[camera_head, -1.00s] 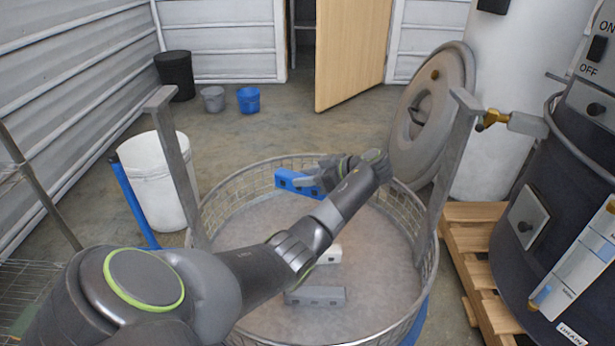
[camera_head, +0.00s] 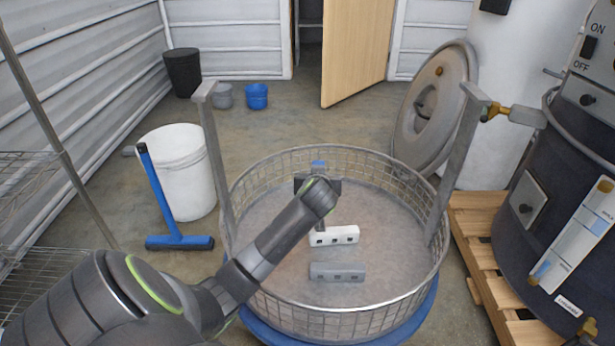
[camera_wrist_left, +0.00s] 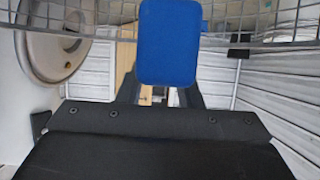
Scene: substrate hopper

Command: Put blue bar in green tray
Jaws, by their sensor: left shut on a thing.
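My left gripper (camera_head: 318,184) is shut on the blue bar (camera_head: 318,164), inside the round wire basket. In the head view only a small blue part shows beyond the gripper; my wrist hides the rest. In the left wrist view the bar's blue end (camera_wrist_left: 168,42) stands up close to the camera, with the basket mesh behind it. I cannot tell whether the bar touches the basket. I see no green tray in either view. My right gripper is not in view.
In the wire basket (camera_head: 437,262) lie a white bar (camera_head: 340,236) and a grey bar (camera_head: 338,272). Two grey uprights (camera_head: 212,140) rise at its sides. A white bucket (camera_head: 186,180) and a blue squeegee (camera_head: 163,207) stand left. A wooden pallet (camera_head: 478,218) is right.

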